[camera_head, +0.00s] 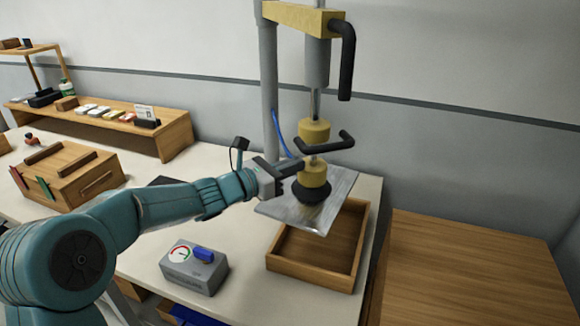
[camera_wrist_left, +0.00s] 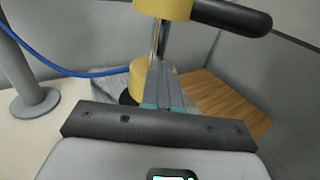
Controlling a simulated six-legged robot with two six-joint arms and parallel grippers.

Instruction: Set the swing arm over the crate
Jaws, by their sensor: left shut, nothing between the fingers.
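The swing arm (camera_head: 297,18) is a yellow beam on a grey post, with a hanging grey cylinder, black handles and yellow blocks. A black suction cup (camera_head: 312,191) at its lower end sits on a grey metal plate (camera_head: 345,186). The open wooden crate (camera_head: 285,271) stands on the table; the plate overlaps its back left part in the head view. My left gripper (camera_head: 288,178) is shut and empty beside the lower yellow block. In the left wrist view its closed fingers (camera_wrist_left: 162,88) point at that block (camera_wrist_left: 138,78); I cannot tell whether they touch. My right gripper is out of view.
A grey box with a dial and blue switch (camera_head: 194,267) stands left of the crate. A wooden box (camera_head: 75,178) and shelf (camera_head: 110,122) are farther left. A blue hose (camera_head: 279,135) hangs by the post. A lower wooden surface (camera_head: 460,270) on the right is bare.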

